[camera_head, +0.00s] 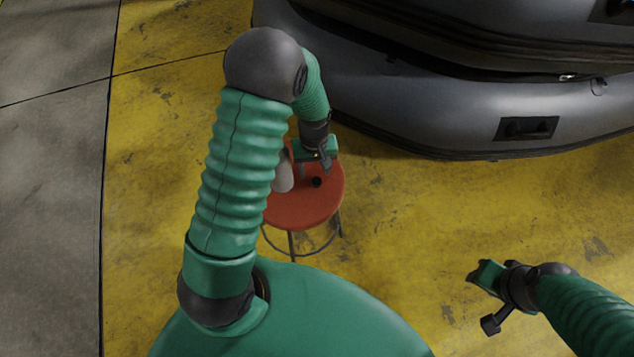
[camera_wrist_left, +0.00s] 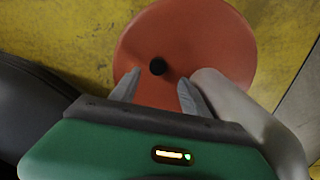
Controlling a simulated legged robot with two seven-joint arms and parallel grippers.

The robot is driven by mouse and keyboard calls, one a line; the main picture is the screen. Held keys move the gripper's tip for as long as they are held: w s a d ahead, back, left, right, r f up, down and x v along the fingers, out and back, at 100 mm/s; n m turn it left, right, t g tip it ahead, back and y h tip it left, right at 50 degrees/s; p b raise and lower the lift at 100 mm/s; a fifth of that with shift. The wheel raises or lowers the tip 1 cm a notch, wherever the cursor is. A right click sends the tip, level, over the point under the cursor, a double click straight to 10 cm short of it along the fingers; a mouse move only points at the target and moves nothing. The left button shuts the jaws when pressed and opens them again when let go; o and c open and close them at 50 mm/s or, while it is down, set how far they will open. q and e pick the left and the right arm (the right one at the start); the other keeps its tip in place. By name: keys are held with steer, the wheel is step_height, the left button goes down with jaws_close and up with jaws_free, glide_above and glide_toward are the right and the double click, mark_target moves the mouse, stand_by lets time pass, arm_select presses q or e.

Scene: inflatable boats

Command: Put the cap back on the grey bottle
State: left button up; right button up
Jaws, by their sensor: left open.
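The small black cap (camera_head: 317,182) rests on the red round stool (camera_head: 305,212), apart from the bottle. The grey bottle (camera_head: 283,178) stands on the stool left of the cap, partly hidden by my left arm. My left gripper (camera_head: 314,170) is over the stool, close to the cap, open and empty. In the left wrist view, the left gripper's (camera_wrist_left: 159,95) fingers are spread, with the cap (camera_wrist_left: 157,66) beyond and between their tips. The bottle (camera_wrist_left: 228,100) shows just right of the right finger. My right gripper (camera_head: 478,275) is over the floor at the lower right; its jaws are unclear.
Large grey inflatable boats (camera_head: 440,105) are stacked behind the stool at the upper right. The yellow floor (camera_head: 410,210) right of the stool is clear. Grey floor (camera_head: 50,200) lies at the far left. The stool top around the cap is bare.

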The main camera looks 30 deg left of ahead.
mark_target(316, 181)
arm_select(q)
steer(key=f+b, duration=0.2)
steer(key=f, duration=0.1)
steer(key=f+b, duration=0.1)
steer(key=f, duration=0.1)
steer(key=shift+d+f, duration=0.15)
steer(key=shift+d, duration=0.2)
jaws_close()
